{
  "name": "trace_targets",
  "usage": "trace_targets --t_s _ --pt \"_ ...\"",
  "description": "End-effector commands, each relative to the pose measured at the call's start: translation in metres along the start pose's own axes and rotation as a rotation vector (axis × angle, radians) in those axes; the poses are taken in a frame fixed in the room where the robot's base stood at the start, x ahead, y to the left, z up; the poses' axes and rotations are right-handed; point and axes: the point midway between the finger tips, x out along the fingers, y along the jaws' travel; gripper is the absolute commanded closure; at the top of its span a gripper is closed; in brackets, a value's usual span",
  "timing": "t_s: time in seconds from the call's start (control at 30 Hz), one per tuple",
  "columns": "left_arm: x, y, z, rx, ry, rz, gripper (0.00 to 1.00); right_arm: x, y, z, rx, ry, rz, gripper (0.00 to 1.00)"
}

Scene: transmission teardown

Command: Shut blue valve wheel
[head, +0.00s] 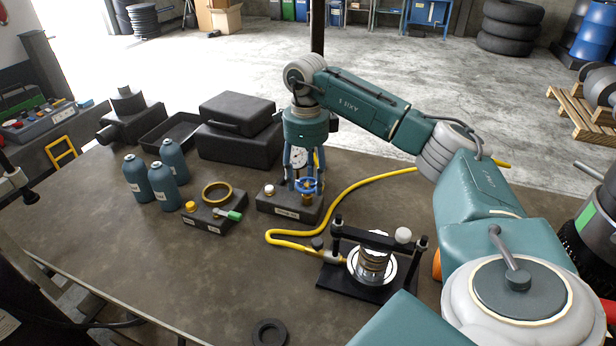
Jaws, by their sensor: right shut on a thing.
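The blue valve wheel (311,190) sits low on the dark gauge block (268,206) near the middle of the table, on a brass stem. A round white gauge (299,157) stands just behind and above the wheel. My right gripper (303,181) points straight down from above, its blue fingers on either side of the gauge face. Its fingertips are at the wheel, shut on it; the fingers partly hide the wheel's rim. My left gripper is not in view.
A yellow hose (345,200) curves from the right to a black press fixture (340,279) with a metal coil. Blue bottles (165,185), a block with a brass ring (217,193) and black cases (238,113) stand left. The front-left tabletop is clear.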

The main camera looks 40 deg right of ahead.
Motion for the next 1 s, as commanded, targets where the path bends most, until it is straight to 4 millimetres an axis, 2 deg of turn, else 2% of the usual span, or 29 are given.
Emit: trace_targets --t_s 0.07,1.0 --pt "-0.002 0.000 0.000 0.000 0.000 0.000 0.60 -0.002 0.001 0.005 0.069 -0.013 0.001 0.76" --pt "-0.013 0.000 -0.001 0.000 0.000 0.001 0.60 -0.005 -0.007 0.002 0.968 -0.021 -0.002 0.76"
